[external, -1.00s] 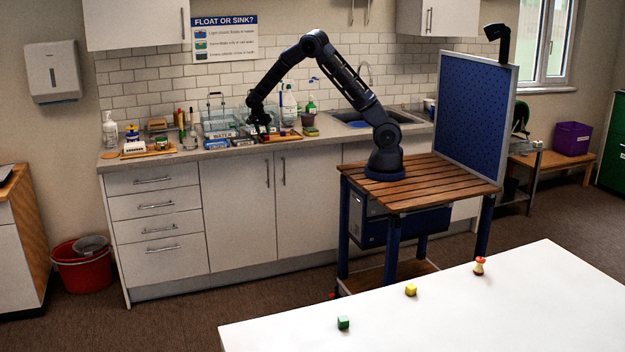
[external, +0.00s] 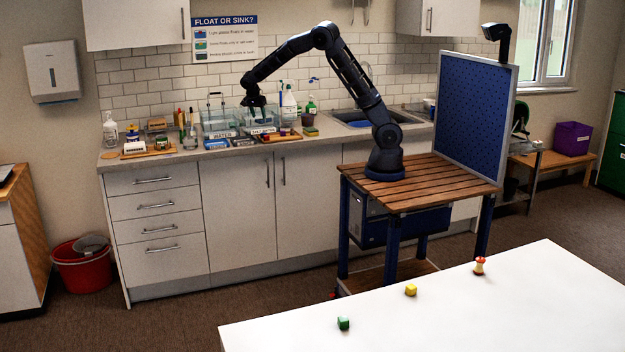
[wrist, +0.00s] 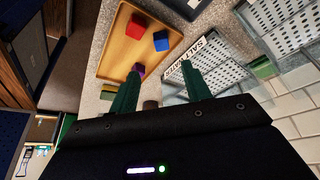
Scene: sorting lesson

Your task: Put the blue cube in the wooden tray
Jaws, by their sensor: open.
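The blue cube (wrist: 161,40) lies in the wooden tray (wrist: 112,62), close to its right side in the wrist view. A red cube (wrist: 137,26) and a purple object (wrist: 138,68) are in the same tray. The tray (external: 291,138) also shows on the counter in the external view, where its contents are too small to make out clearly. My gripper (wrist: 159,78) is open and empty, with its two green fingers apart, above the counter beside the tray.
A clear bin with a salt water label (wrist: 205,80) stands right beside the tray. A water bin (external: 218,122), bottles (external: 289,103) and a sink (external: 365,118) are on the counter. A white table (external: 450,310) in front carries a few small items.

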